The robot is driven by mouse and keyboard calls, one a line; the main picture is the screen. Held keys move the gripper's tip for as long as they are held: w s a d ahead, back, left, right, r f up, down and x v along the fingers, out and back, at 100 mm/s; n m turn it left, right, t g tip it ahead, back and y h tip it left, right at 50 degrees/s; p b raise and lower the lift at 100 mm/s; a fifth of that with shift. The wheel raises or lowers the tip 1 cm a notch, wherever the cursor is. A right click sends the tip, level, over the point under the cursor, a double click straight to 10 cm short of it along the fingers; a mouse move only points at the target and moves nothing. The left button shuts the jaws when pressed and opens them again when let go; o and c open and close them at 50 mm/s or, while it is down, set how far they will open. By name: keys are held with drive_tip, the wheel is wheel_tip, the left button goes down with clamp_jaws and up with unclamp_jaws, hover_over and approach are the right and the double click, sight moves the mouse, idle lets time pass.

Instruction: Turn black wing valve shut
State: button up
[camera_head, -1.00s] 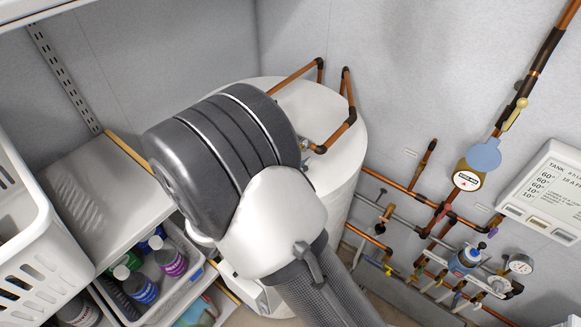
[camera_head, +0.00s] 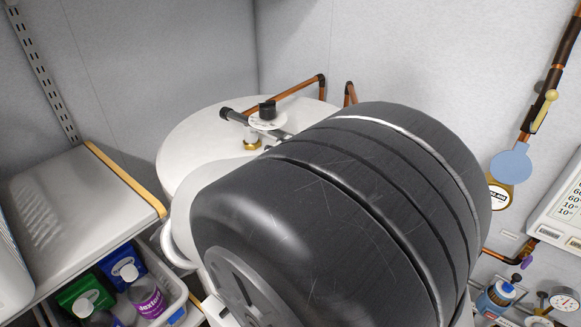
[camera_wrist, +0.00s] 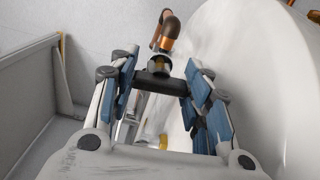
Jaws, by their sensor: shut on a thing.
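In the wrist view, the black wing handle (camera_wrist: 158,82) is a dark bar lying crosswise between the blue-padded fingers. My gripper (camera_wrist: 160,90) is shut on it, with one finger at each end. A dark collar and a copper pipe elbow (camera_wrist: 168,33) show just beyond the handle. The valve body below it is partly hidden. In the head view, my large dark arm joint fills the middle and hides the gripper and the held handle.
The white tank (camera_head: 200,130) stands beside the gripper. A black knob (camera_head: 267,110) with a white disc and brass nut sits on its top. Copper pipes (camera_head: 300,85) run behind. A shelf (camera_head: 75,210) and bottles (camera_head: 147,298) are at left; a gauge (camera_head: 565,305) is at lower right.

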drive_tip(key=shift+m+b, duration=0.6)
drive_tip(key=shift+b, duration=0.15)
drive_tip(key=o, duration=1.1)
drive_tip(key=v, duration=0.7)
drive_tip(key=shift+s+a, duration=0.2)
drive_tip(key=shift+s, duration=0.05)
